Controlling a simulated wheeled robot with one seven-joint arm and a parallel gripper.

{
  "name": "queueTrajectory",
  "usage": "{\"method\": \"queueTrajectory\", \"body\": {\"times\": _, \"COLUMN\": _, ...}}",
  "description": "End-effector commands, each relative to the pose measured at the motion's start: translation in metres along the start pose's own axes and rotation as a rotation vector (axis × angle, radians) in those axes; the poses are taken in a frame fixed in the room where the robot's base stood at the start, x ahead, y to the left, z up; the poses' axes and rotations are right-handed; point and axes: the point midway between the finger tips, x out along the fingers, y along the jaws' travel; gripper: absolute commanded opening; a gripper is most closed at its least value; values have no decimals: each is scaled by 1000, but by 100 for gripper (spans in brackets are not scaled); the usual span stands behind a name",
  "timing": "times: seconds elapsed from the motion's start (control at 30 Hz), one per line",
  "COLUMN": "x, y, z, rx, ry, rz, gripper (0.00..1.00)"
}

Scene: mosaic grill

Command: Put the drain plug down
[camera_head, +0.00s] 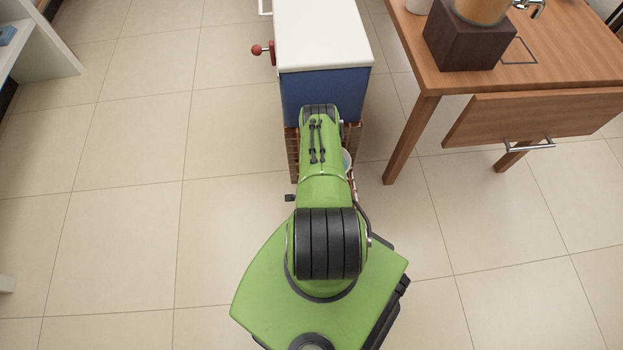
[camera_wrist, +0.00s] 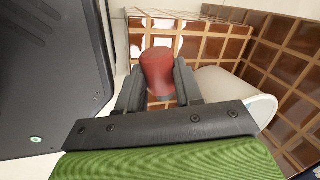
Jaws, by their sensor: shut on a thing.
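A red drain plug (camera_wrist: 157,72), a short rounded cylinder, is between the two dark fingers of my gripper (camera_wrist: 158,84) in the wrist view. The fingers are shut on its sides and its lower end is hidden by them. Brown glossy tiles with pale joints lie behind and around it. I cannot tell whether the plug touches them. In the head view my green arm reaches to the front of a blue cabinet and hides the gripper and the plug.
The blue cabinet (camera_head: 326,86) has a white top (camera_head: 322,35) and a red knob (camera_head: 257,50) on its left. A white cylinder (camera_wrist: 238,88) lies right of the gripper in the wrist view. A wooden table (camera_head: 560,65) stands at right. The floor at left is clear.

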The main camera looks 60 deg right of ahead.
Motion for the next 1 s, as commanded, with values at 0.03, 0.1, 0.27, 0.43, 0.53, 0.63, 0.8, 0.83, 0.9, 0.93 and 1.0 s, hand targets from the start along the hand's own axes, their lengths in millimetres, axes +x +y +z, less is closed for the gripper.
{"method": "queueTrajectory", "body": {"times": 0.03, "x": 16, "y": 5, "z": 0, "rx": -2, "ry": 0, "rz": 0, "gripper": 0}}
{"method": "queueTrajectory", "body": {"times": 0.1, "x": 26, "y": 7, "z": 0, "rx": -3, "ry": -1, "rz": 1, "gripper": 0}}
{"method": "queueTrajectory", "body": {"times": 0.27, "x": 47, "y": 12, "z": 0, "rx": -5, "ry": -1, "rz": 0, "gripper": 0}}
{"method": "queueTrajectory", "body": {"times": 0.43, "x": 65, "y": 17, "z": 0, "rx": -5, "ry": -1, "rz": 1, "gripper": 0}}
{"method": "queueTrajectory", "body": {"times": 0.53, "x": 62, "y": 16, "z": 0, "rx": -5, "ry": -1, "rz": 1, "gripper": 0}}
{"method": "queueTrajectory", "body": {"times": 0.63, "x": 63, "y": 16, "z": 0, "rx": -5, "ry": -1, "rz": 1, "gripper": 0}}
{"method": "queueTrajectory", "body": {"times": 0.8, "x": 64, "y": 17, "z": 0, "rx": -5, "ry": -2, "rz": 2, "gripper": 46}}
{"method": "queueTrajectory", "body": {"times": 0.83, "x": 64, "y": 17, "z": 0, "rx": -5, "ry": -2, "rz": 3, "gripper": 46}}
{"method": "queueTrajectory", "body": {"times": 0.9, "x": 64, "y": 18, "z": 0, "rx": -5, "ry": -2, "rz": 4, "gripper": 46}}
{"method": "queueTrajectory", "body": {"times": 0.93, "x": 64, "y": 18, "z": 1, "rx": -5, "ry": -2, "rz": 4, "gripper": 46}}
{"method": "queueTrajectory", "body": {"times": 1.0, "x": 63, "y": 18, "z": 0, "rx": -6, "ry": -2, "rz": 5, "gripper": 46}}
